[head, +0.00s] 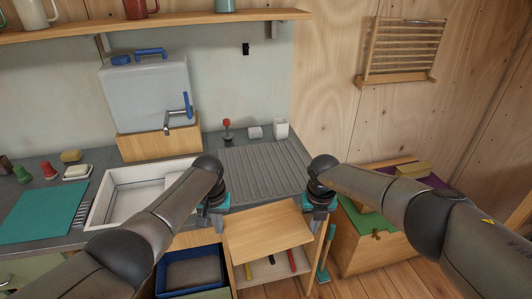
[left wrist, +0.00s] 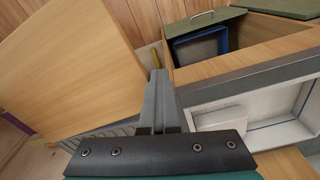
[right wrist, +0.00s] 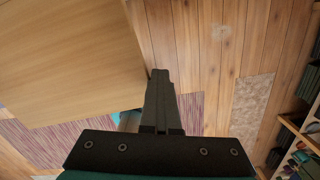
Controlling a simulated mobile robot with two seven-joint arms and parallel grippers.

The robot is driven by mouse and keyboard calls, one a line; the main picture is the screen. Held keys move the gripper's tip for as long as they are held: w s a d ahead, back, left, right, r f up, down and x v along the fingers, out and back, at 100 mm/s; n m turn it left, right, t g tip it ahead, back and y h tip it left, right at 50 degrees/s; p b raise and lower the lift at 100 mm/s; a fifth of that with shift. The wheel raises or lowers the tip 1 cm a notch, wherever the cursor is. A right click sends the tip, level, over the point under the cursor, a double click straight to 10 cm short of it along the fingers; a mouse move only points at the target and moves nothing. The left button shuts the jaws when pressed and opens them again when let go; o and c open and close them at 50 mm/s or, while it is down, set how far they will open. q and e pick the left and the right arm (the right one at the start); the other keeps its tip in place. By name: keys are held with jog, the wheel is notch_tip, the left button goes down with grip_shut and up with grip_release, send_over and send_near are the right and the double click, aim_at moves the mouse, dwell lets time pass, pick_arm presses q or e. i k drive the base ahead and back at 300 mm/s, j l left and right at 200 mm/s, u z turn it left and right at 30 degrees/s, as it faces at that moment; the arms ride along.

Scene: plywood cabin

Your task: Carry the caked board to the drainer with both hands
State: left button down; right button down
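The board (head: 268,233) is a plain light-wood rectangle held out in front of the counter, roughly level. I see no caked matter on the face turned to me. My left gripper (head: 214,210) is at its left edge and my right gripper (head: 318,205) at its right edge. In the left wrist view the board (left wrist: 65,65) runs up to the closed fingers (left wrist: 158,88). In the right wrist view the board (right wrist: 70,60) likewise meets the fingers (right wrist: 158,88). The fingers partly hide the gripped edges. The grey ribbed drainer (head: 262,172) lies beyond the board, its top clear.
A white sink (head: 130,190) is left of the drainer, below a water tank (head: 147,92). A red-topped brush (head: 227,128) and white cup (head: 281,128) stand behind the drainer. A blue bin (head: 192,270) is below; a wooden chest (head: 375,245) stands right.

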aim_at(266, 167)
jog(key=i, duration=1.15)
